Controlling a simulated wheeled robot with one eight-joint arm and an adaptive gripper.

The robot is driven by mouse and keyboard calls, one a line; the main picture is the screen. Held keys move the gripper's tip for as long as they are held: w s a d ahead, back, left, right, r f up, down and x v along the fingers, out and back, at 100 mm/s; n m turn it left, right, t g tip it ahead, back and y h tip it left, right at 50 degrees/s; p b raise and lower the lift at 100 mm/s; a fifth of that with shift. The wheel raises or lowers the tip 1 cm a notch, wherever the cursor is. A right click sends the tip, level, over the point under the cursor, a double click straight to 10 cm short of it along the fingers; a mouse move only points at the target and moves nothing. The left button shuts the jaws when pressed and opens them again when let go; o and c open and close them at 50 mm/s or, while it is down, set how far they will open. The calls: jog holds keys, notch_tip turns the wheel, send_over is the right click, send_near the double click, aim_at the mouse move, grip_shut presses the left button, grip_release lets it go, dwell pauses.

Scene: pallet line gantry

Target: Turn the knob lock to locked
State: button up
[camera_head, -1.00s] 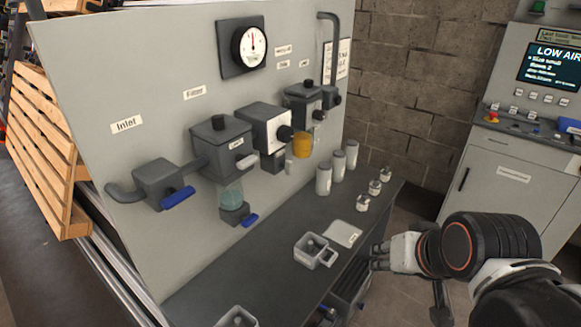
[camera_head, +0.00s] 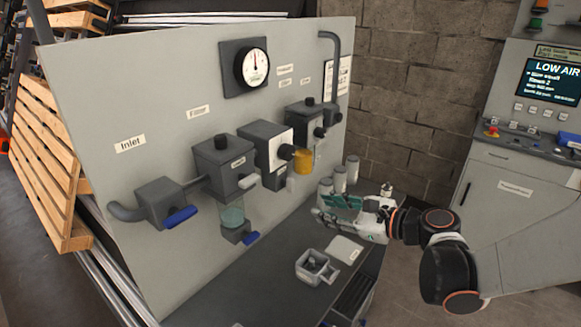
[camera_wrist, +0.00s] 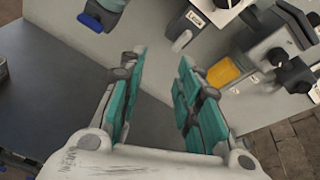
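A row of grey air-line units is mounted on an upright grey panel (camera_head: 150,80). The middle unit (camera_head: 262,135) has a white face and a black round knob (camera_head: 286,152); the knob also shows at the top of the wrist view (camera_wrist: 223,3). I cannot read the lock's setting. My gripper (camera_head: 332,206) is in front of the panel, right of and below this knob. In the wrist view its teal-padded fingers (camera_wrist: 163,62) are apart and empty.
An amber bowl (camera_head: 303,162) hangs right of the knob. White canisters (camera_head: 340,180) stand on the bench close behind my gripper. An open grey box (camera_head: 315,268) and a flat plate (camera_head: 344,249) lie below. A control cabinet (camera_head: 510,200) stands at right.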

aim_at(293, 183)
jog(key=w+a+m, duration=0.1)
jog(key=w+a, duration=0.2)
jog(key=w+a+m+t+y+b, duration=0.1)
jog(key=w+a+m, duration=0.1)
jog(key=w+a, duration=0.1)
jog(key=w+a+m+y, duration=0.1)
jog(key=w+a, duration=0.2)
jog(key=w, duration=0.1)
jog(key=shift+w+a+r+m+t+b, duration=0.1)
jog(key=shift+w+a+m+t+b, duration=0.05)
jog(key=shift+w+m+t+b, duration=0.2)
dwell(0.3)
grip_shut()
